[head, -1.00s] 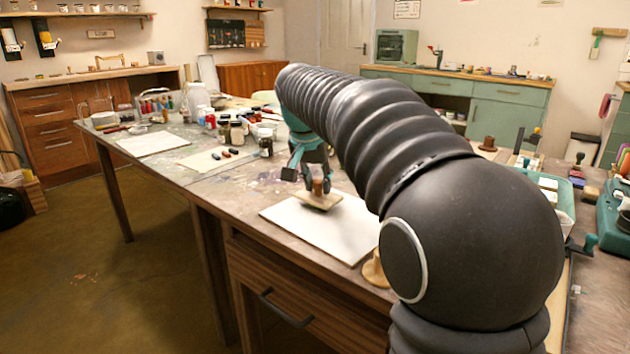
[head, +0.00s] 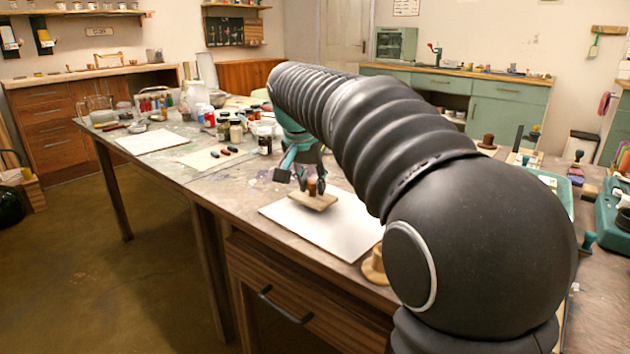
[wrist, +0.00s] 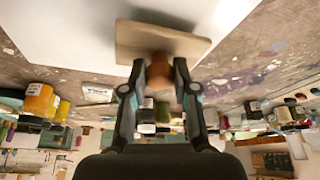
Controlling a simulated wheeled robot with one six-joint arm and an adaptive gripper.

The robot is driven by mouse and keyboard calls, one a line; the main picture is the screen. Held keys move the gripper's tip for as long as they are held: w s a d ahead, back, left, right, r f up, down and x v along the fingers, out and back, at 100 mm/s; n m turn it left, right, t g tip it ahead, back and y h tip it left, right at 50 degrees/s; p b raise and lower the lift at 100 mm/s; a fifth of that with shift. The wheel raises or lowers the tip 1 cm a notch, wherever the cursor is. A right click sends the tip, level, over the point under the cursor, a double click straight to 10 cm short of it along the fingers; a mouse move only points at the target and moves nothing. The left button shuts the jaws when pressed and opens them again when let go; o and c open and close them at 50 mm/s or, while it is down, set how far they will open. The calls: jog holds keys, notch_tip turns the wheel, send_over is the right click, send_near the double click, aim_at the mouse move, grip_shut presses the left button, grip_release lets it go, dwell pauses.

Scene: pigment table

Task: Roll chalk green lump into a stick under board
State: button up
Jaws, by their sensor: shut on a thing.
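My gripper (head: 312,184) is shut on the brown knob (wrist: 159,72) of a small wooden board (head: 313,201). The board also shows in the wrist view (wrist: 196,46), knob between the two fingers. It is over the back part of a white slab (head: 345,232) on the table. A dark patch, like shadow, lies beside the board on the slab in the wrist view. I cannot tell whether the board touches the slab or has a gap below. I see no green lump; anything under the board is hidden.
A round wooden piece (head: 374,266) stands by the slab's right edge. The slab's front is clear. My arm hides part of the table's right side.

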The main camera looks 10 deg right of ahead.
jog(key=shift+s+a, duration=0.1)
jog(key=shift+a, duration=0.05)
jog(key=shift+r+p, duration=1.3)
jog(key=shift+r, duration=2.7)
jog(key=shift+o, duration=0.9)
jog(key=shift+c, duration=0.9)
jog(key=shift+s+a+f+b, duration=0.1)
jog(key=shift+f+b, duration=1.1)
jog(key=shift+f, duration=0.55)
jog(key=shift+s+a+f+b, duration=0.1)
jog(key=shift+f+b, duration=1.1)
jog(key=shift+f, duration=0.55)
jog(key=shift+f+b, duration=0.35)
jog(key=shift+f, duration=0.2)
